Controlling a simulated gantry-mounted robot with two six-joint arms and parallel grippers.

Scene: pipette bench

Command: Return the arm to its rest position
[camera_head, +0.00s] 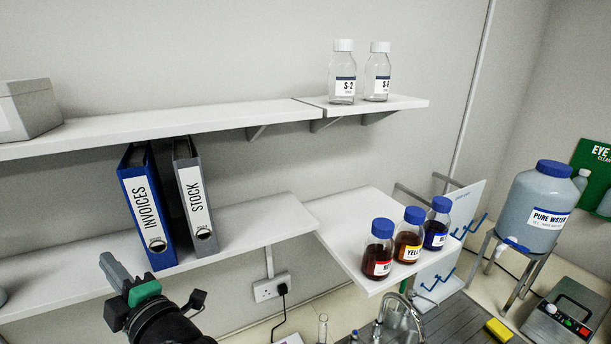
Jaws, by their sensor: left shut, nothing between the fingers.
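My left gripper (121,268) is at the lower left of the head view, in front of the lower shelf and the blue binder. It is grey with a green part, its fingers point up and to the left, and it is shut with nothing in it. My black wrist shows below it. My right gripper is not in view.
The lower shelf (270,228) holds a blue INVOICES binder (146,205) and a grey STOCK binder (195,195). The upper shelf (190,120) holds two clear bottles. A water tank (537,205) stands right.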

